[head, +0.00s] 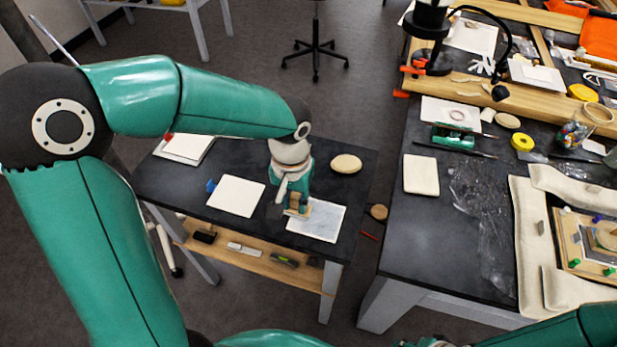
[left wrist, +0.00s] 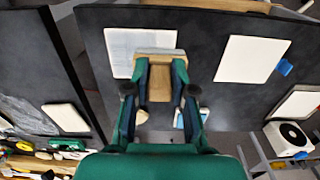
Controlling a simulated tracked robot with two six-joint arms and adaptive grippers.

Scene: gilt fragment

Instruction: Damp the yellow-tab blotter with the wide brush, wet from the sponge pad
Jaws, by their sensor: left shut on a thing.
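My left gripper (head: 292,196) is over the small dark table, shut on the wide brush (head: 299,210). In the left wrist view the brush's wooden handle (left wrist: 159,86) sits between both fingers, and its pale head overlaps the near edge of a greyish, mottled blotter (left wrist: 124,42). That blotter (head: 318,222) lies flat; I see no yellow tab on it. I cannot tell whether the bristles touch it. A white blotter (head: 236,196) with a blue tab (head: 211,186) lies to the left. A beige oval (head: 346,163), perhaps the sponge pad, lies behind and right. My right gripper is not in view.
A stack of white sheets (head: 185,147) lies at the table's back left. A wooden shelf (head: 262,264) below holds small tools. Across a gap at right, a larger dark workbench (head: 425,235) holds a white pad (head: 421,174), clear film, and many tools.

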